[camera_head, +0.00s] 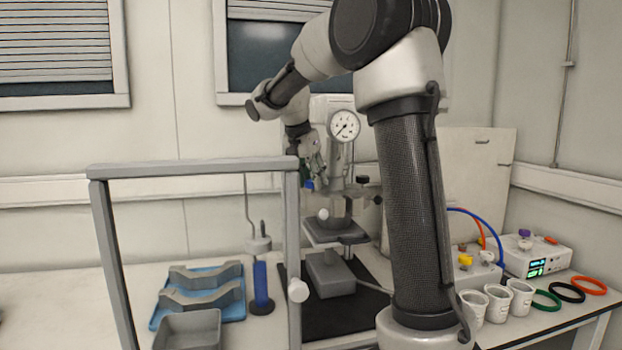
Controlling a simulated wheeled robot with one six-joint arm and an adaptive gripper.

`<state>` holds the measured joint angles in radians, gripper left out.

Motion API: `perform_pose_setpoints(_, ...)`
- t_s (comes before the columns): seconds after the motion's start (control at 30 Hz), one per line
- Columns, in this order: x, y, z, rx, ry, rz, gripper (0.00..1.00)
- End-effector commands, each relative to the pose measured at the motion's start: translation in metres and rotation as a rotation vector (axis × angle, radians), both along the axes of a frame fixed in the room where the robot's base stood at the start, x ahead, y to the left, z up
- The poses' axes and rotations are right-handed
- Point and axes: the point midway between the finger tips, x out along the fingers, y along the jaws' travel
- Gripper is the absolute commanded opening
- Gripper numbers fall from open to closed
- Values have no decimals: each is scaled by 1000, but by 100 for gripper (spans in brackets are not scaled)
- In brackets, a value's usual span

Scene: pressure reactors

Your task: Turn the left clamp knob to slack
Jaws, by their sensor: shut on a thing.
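My gripper (316,178) reaches down at the left side of the reactor head, just left of the gauge. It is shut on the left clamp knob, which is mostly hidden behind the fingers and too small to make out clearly. A dark knob (362,180) shows on the right side of the reactor head, apart from my gripper.
A grey frame (190,168) stands in front and to the left, its post close to the reactor. A blue tray (236,308) with grey cradles, a grey bin (190,330) and a blue cylinder (261,285) are left. White beakers (497,305) and coloured rings (567,292) are right.

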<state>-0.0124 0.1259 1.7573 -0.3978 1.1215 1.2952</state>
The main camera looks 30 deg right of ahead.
Motion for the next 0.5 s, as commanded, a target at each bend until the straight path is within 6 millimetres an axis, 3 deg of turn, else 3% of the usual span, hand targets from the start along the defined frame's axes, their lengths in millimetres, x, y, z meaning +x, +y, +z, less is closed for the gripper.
perform_pose_setpoints(0.5,0,0,0,0,0,83,15)
